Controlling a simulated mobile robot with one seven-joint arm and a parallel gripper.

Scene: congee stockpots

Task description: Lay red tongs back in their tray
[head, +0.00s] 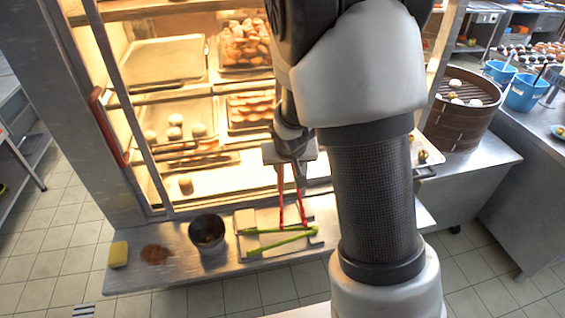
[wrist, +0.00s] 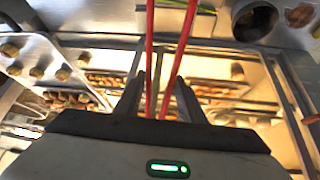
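My gripper (head: 287,160) is shut on the red tongs (head: 281,204), which hang down from it with their two arms spread. In the wrist view the red tongs (wrist: 149,50) run up and away from between my fingers (wrist: 163,88). The tongs' lower ends show over the shallow tray (head: 246,216) on the steel counter; I cannot tell whether they touch it. Green tongs (head: 282,243) lie across the front of the tray. My arm hides the counter just right of the tray.
A dark metal pot (head: 207,234) stands left of the tray, beside a brown spill (head: 155,254) and a yellow sponge (head: 118,254). A lit glass cabinet with trays of buns (head: 175,130) rises behind. A bamboo steamer (head: 459,115) stands at right.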

